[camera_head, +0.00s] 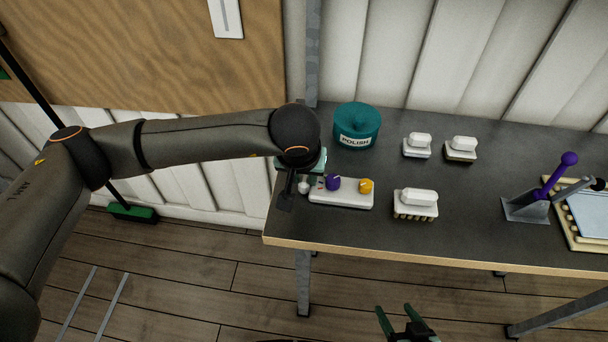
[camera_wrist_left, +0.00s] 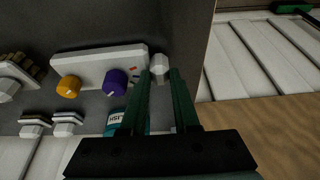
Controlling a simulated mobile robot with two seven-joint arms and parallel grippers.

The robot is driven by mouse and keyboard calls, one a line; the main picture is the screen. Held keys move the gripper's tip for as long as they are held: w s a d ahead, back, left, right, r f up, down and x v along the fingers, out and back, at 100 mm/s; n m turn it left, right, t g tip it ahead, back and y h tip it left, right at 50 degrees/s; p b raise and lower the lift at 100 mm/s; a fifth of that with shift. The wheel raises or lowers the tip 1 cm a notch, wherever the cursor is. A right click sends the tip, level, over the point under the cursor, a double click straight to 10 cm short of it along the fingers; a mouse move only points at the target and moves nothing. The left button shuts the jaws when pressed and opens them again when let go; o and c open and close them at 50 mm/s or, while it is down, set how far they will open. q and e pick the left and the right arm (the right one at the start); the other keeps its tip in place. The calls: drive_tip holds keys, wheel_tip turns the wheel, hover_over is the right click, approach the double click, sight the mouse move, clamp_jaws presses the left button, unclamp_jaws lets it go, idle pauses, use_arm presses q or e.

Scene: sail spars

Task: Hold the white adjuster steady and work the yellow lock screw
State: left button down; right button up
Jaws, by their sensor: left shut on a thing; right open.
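A white box (camera_head: 345,197) lies near the table's left front corner. It carries a purple knob (camera_head: 333,182) and a yellow knob (camera_head: 365,186), which looks like the lock screw. The white adjuster (camera_head: 304,187) is a small faceted knob at the box's left end; it also shows in the left wrist view (camera_wrist_left: 159,64). My left gripper (camera_wrist_left: 161,72) is shut on the white adjuster, with a finger on either side. The arm hides part of the grip in the head view. My right gripper (camera_head: 405,312) is open and empty, low at the bottom edge, off the table.
A teal polish tin (camera_head: 357,128) stands behind the box. White-backed brushes (camera_head: 416,205) lie to the right and behind. A grey stand with a purple-knobbed lever (camera_head: 527,206) is farther right. The table's front edge (camera_head: 400,262) is clear; bare tabletop lies right of the near brush.

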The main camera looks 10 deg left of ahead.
drive_tip(key=shift+f+b, duration=0.35)
drive_tip(key=shift+f, duration=0.05)
idle(0.4)
drive_tip(key=shift+c, duration=0.2)
